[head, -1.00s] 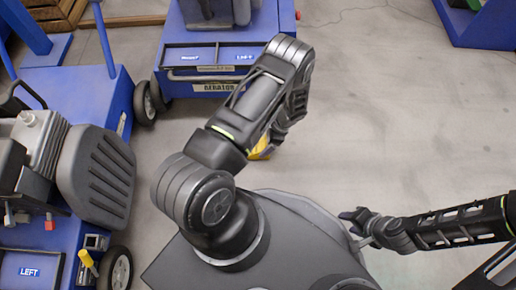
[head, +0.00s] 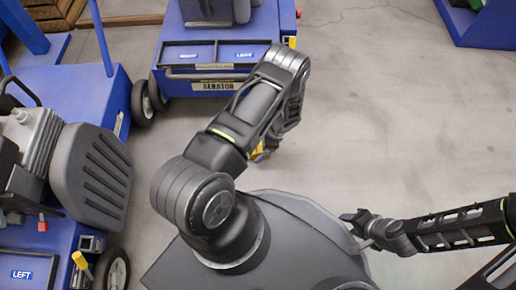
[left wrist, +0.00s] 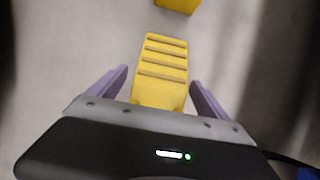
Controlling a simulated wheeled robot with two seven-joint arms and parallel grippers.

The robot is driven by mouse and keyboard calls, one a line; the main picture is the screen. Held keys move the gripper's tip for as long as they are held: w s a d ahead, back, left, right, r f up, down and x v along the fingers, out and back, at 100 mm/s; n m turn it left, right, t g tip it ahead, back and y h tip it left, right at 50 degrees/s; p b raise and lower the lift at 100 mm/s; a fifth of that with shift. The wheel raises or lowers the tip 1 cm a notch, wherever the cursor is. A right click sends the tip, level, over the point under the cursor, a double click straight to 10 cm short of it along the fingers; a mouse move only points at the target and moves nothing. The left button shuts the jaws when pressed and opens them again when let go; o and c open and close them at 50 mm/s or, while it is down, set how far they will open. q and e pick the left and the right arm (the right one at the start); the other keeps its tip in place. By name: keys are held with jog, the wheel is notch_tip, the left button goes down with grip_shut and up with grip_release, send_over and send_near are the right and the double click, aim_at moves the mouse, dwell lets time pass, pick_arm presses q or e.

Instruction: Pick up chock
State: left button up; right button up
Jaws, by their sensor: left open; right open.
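The yellow chock (left wrist: 162,72), a ridged wedge, lies on the grey floor in the left wrist view. My left gripper (left wrist: 158,80) is open, with one purple-grey finger on each side of the chock's near part; I cannot tell whether they touch it. In the head view my left arm hides that gripper, and only a bit of yellow (head: 259,153) shows beside the forearm. A second yellow piece (left wrist: 178,4) is cut off at the top of the left wrist view. My right gripper (head: 358,222) is open and apart from the chock, at the lower right.
A blue wheeled cart (head: 213,84) labelled AERATOR stands beyond my left arm. Another blue cart with a grey machine (head: 90,175) stands at the left, its black wheel (head: 115,268) near my base. The concrete floor (head: 400,120) to the right is clear.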

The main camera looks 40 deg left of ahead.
pick_arm(q)
grip_shut()
dwell(0.9)
